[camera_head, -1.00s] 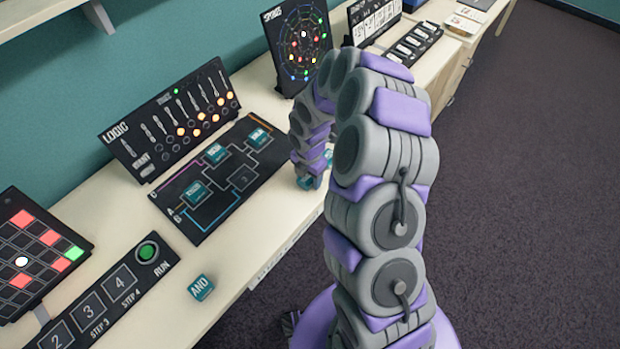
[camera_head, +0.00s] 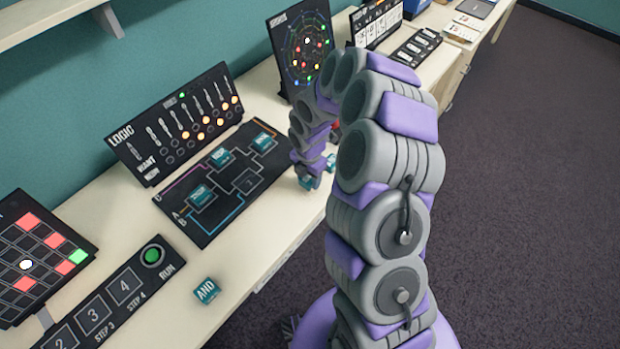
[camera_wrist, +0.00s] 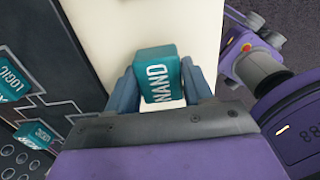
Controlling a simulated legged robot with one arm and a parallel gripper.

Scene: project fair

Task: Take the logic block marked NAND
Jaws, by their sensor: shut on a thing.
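The teal block marked NAND (camera_wrist: 160,82) is between the two fingers of my gripper (camera_wrist: 158,70) in the wrist view, with its lettering facing the camera. My gripper is shut on it. Pale table surface shows just beyond the block. In the head view my gripper (camera_head: 309,180) is low at the table's front edge, right of the logic board, and my arm hides part of that area. Whether the block touches the table I cannot tell.
The dark logic board (camera_head: 222,212) holds several teal blocks and an empty slot marked 3. A teal AND block (camera_head: 206,290) lies loose near the front edge. The LOGIC panel (camera_head: 175,125) stands behind the board. Bare table (camera_head: 255,240) lies in front.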

